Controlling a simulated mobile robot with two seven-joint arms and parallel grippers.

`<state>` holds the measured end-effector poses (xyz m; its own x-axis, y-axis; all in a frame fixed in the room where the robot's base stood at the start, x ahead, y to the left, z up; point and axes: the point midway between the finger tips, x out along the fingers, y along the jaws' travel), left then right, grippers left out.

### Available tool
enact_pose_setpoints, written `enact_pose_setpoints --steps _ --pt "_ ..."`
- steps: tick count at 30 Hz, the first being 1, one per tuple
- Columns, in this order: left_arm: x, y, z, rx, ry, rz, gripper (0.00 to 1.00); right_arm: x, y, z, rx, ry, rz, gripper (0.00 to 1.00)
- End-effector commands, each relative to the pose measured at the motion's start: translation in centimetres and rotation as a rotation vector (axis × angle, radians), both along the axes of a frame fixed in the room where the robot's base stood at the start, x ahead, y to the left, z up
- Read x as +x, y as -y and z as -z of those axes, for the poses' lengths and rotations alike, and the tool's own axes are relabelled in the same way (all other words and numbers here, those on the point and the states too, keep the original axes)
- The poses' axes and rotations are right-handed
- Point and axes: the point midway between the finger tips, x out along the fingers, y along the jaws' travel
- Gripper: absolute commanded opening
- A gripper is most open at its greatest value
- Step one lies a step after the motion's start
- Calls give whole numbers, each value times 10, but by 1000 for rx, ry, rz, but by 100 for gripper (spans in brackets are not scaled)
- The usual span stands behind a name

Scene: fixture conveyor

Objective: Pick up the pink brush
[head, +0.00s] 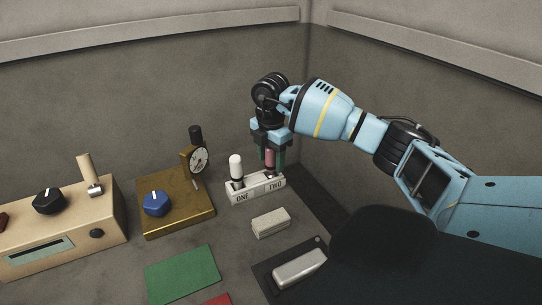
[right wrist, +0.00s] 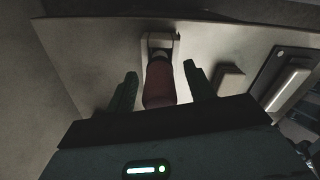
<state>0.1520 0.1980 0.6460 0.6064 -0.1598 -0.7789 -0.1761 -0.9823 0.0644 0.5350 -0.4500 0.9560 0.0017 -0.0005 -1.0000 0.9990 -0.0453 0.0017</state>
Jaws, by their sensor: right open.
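The pink brush (head: 269,158) stands upright at the slot marked TWO of a white holder (head: 258,192). My right gripper (head: 270,163) comes down over it from above, and its fingers stand on either side of the brush. In the right wrist view the brush (right wrist: 160,83) shows dull red between the two dark green fingers (right wrist: 160,82), with a gap on each side. The right gripper is open. The brush's lower end is hidden in the holder. My left gripper is in neither view.
A white-handled piece (head: 236,166) stands in slot ONE, close left of the gripper. A brass gauge stand (head: 178,215) and a beige box (head: 70,225) are further left. A pale block (head: 271,222) lies in front of the holder. Walls rise close behind.

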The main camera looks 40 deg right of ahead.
Motion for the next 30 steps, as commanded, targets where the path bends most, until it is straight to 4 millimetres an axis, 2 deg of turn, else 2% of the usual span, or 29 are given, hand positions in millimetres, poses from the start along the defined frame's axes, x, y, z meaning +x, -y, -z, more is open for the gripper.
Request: enact_pose_setpoints --steps 2,14,23,26,30 --pt "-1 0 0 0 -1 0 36 0 0 0 0 0 0 51" --pt "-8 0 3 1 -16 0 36 0 0 0 0 0 1 0" --pt "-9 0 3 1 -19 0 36 0 0 -3 0 1 1 0" --pt "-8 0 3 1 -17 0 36 0 0 -10 1 2 1 0" --pt "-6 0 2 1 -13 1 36 1 0 -33 2 5 1 0"
